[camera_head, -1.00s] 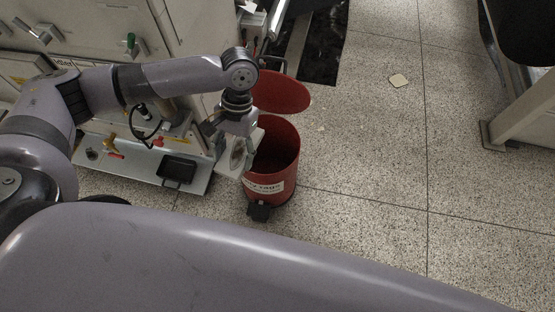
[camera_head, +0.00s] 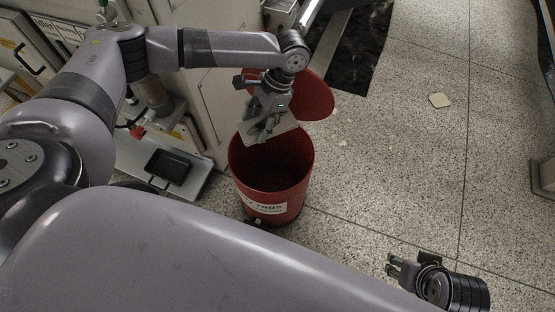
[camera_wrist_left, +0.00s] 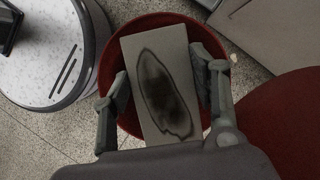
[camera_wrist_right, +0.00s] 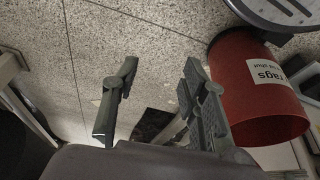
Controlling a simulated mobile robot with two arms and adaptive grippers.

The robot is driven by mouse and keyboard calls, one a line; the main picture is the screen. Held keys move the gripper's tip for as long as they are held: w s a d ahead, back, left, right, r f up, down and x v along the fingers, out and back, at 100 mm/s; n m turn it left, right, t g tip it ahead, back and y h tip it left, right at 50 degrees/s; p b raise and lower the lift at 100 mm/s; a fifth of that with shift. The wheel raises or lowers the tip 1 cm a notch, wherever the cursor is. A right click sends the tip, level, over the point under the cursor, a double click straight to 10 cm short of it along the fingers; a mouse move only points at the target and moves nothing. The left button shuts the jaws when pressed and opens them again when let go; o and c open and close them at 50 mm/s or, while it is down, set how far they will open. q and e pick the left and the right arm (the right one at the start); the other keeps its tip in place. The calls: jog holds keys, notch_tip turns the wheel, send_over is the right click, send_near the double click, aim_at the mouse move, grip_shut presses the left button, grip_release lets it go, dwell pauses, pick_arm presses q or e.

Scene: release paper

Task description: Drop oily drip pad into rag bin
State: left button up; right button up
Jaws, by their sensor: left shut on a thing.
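The oily drip pad (camera_wrist_left: 160,84) is a flat grey sheet with a dark oval stain. My left gripper (camera_head: 263,122) is shut on it, with a finger on each side of the pad in the left wrist view (camera_wrist_left: 163,88). The red rag bin (camera_head: 270,190) stands on the floor with its lid (camera_head: 312,92) tipped open behind. Pad and gripper are over the back part of the bin's mouth. In the left wrist view the bin's red rim (camera_wrist_left: 112,48) shows around the pad. My right gripper (camera_head: 392,265) is open and empty at the lower right, away from the bin (camera_wrist_right: 255,90).
A machine with a low shelf (camera_head: 205,180) stands left of the bin, holding a black tray (camera_head: 168,166). A dark mat (camera_head: 362,50) lies behind the bin. A small pale square (camera_head: 439,100) lies on the otherwise open floor to the right.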

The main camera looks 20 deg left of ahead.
pick_arm(q)
jog(key=shift+w+f, duration=0.15)
jog(key=shift+f, duration=0.05)
notch_tip(320, 180, down, 2)
jog(key=b, duration=0.3)
jog(key=f+b, duration=0.1)
jog(key=b, duration=0.1)
jog(key=shift+f+b, duration=0.15)
jog(key=shift+b, duration=0.2)
pick_arm(e)
jog(key=w+a+r+t+y, duration=0.1)
jog(key=w+a+r+t, duration=0.3)
jog(key=w, duration=0.3)
jog(key=w+a+r+t+y, duration=0.1)
jog(key=w+r+t+y, duration=0.15)
jog(key=w+t, duration=0.4)
pick_arm(q)
jog(key=shift+f+b, duration=0.6)
jog(key=shift+b, duration=0.35)
jog(key=shift+f+b, duration=0.6)
jog(key=shift+b, duration=0.5)
pick_arm(e)
notch_tip(320, 180, up, 19)
jog(key=a+n+t+y, duration=0.1)
jog(key=a+t+y, duration=0.1)
jog(key=t, duration=0.8)
jog(key=shift+w+a+f+y, duration=0.15)
jog(key=shift+w+a+y, duration=0.05)
jog(key=shift+y, duration=0.15)
